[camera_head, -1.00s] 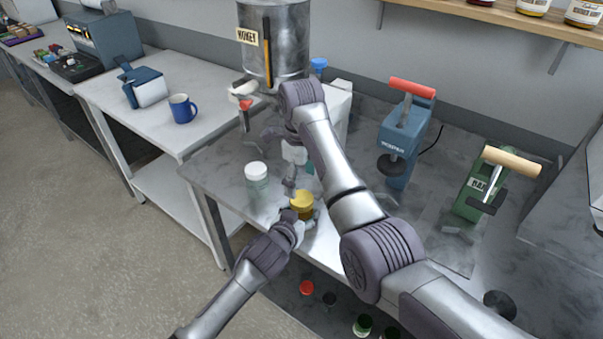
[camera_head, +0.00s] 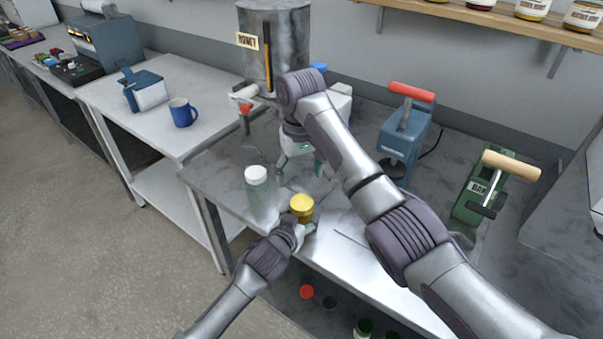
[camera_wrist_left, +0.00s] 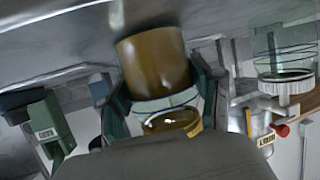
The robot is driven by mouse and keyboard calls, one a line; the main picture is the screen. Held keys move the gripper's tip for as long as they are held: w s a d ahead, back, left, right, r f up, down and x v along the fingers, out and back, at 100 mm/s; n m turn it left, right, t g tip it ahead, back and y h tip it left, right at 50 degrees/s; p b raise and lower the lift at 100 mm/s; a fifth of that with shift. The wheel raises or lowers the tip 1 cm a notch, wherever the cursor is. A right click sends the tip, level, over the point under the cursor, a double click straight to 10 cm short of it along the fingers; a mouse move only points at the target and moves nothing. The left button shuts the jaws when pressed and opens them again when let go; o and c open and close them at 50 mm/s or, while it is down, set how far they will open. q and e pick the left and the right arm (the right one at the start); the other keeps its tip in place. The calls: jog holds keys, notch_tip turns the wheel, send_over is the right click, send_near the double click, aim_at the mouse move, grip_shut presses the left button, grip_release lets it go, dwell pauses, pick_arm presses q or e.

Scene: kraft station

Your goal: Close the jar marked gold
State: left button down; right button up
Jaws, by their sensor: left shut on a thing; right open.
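The jar (camera_head: 301,217) with a gold lid (camera_head: 302,203) stands upright near the front edge of the steel table. My left gripper (camera_head: 304,226) is shut around its body from the front. In the left wrist view, which is upside down, the amber-filled jar (camera_wrist_left: 155,62) sits between my fingers, with the gold lid (camera_wrist_left: 174,122) at its mouth. The lid looks level; I cannot tell how tight it is. My right gripper (camera_head: 297,160) is open and empty above and behind the jar, clear of the lid, partly hidden by its own arm.
A clear jar with a white lid (camera_head: 256,174) stands left of the gold-lidded jar. The honey tank (camera_head: 290,45) stands behind. A blue press (camera_head: 404,135) and a green press (camera_head: 481,190) stand to the right. A red lid (camera_head: 306,291) shows below the table.

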aim_at(302, 202)
pick_arm(q)
jog(key=shift+f, duration=0.1)
pick_arm(e)
jog(key=n, duration=0.7)
jog(key=shift+s+d+r+n, duration=0.1)
jog(key=shift+r+n, duration=0.05)
jog(key=shift+n, duration=0.15)
jog(key=n, duration=0.4)
jog(key=shift+s+d, duration=0.1)
jog(key=n, duration=0.4)
jog(key=shift+s, duration=0.1)
jog(key=shift+f, duration=4.05)
